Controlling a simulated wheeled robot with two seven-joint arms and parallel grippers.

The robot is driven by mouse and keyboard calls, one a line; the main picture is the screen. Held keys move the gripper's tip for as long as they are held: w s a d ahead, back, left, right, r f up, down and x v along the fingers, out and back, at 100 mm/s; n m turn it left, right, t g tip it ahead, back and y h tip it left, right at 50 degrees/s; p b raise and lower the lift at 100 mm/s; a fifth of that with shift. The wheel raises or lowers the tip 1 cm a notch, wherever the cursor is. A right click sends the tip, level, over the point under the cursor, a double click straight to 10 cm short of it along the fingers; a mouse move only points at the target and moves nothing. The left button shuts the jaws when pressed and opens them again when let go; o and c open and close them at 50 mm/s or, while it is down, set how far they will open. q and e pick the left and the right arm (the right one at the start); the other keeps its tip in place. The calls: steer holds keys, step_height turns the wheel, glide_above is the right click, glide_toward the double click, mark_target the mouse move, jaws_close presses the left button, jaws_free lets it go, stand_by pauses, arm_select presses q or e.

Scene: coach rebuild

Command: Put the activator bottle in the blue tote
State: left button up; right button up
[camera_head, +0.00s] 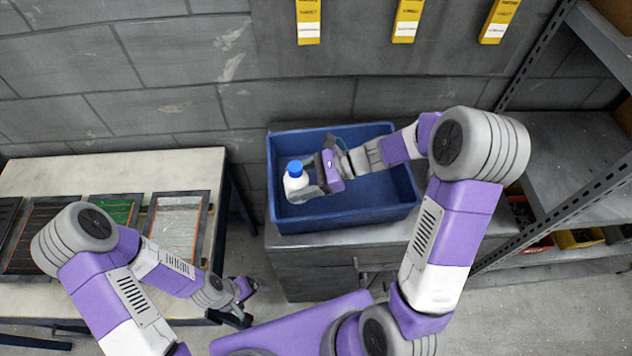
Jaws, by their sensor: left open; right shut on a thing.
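The activator bottle (295,181) is white with a blue cap and stands upright in the view. My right gripper (308,190) is shut on it, reaching in from the right. The bottle is over the left part of the blue tote (370,216), inside its rim as seen from above. I cannot tell whether its base touches the tote floor. The tote sits on a grey cabinet and its visible floor is otherwise bare. My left gripper (246,302) is open and empty, low beside the right edge of the left table.
A pale table (130,168) at left holds several framed panels, one of them green (115,210). A metal shelf rack (565,150) with small bins stands at right. Yellow labels (406,20) hang on the block wall behind the tote.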

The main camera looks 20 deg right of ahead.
steer(key=f, duration=0.4)
steer(key=shift+s+f+b, duration=0.1)
steer(key=shift+s+b, duration=0.25)
steer(key=shift+s, duration=0.05)
steer(key=shift+w+f, duration=0.1)
steer(key=shift+f, duration=0.5)
step_height(320, 180, down, 2)
steer(key=shift+f+b, duration=0.25)
steer(key=shift+b, duration=0.15)
steer(key=shift+f, duration=0.2)
steer(key=shift+f, duration=0.15)
steer(key=o, duration=1.2)
